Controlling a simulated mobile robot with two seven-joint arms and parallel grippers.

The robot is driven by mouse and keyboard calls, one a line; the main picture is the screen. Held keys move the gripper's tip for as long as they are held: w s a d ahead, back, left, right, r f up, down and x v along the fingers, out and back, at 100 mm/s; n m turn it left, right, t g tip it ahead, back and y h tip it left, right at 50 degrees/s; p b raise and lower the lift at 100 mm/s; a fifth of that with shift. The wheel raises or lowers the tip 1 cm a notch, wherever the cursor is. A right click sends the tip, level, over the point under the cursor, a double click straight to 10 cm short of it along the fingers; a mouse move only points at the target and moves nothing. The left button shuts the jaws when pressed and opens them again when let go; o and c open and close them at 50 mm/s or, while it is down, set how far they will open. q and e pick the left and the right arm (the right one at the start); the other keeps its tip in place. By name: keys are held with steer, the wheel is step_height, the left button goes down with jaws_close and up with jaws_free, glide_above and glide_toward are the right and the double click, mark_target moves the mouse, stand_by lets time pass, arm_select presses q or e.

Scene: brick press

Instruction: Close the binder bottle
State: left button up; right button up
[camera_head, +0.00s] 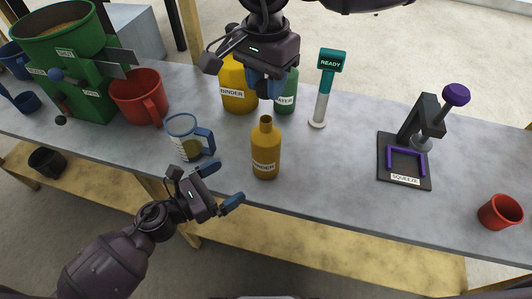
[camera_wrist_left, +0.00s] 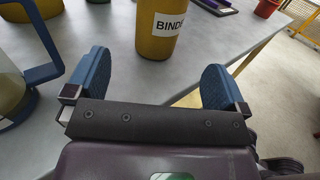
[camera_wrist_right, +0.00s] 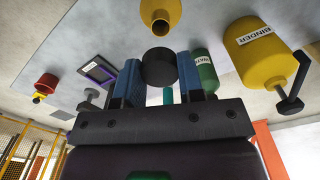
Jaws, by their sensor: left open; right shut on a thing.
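The binder bottle (camera_head: 265,152) is a small amber bottle standing upright near the table's front edge, its neck uncapped. Its lower body shows in the left wrist view (camera_wrist_left: 157,42), and its open mouth in the right wrist view (camera_wrist_right: 160,22). My left gripper (camera_head: 221,185) is open and empty, just left of and in front of the bottle, fingers pointing towards it without touching. My right gripper (camera_head: 265,88) is behind and above the bottle, shut on a round black cap (camera_wrist_right: 159,67). The cap is apart from the bottle's mouth; the head view mostly hides it.
A larger yellow binder container (camera_head: 238,92) and a green water bottle (camera_head: 287,92) stand behind. A measuring jug (camera_head: 184,138) and red mug (camera_head: 139,97) are left. A READY post (camera_head: 322,95) and squeeze press (camera_head: 405,178) are right. The table between bottle and press is clear.

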mark_target(266, 158)
arm_select(q)
steer(key=x, duration=1.2)
stand_by(0.3)
steer(key=c, duration=1.4)
steer(key=shift+o, duration=0.2)
arm_select(e)
steer(key=shift+f, duration=2.5)
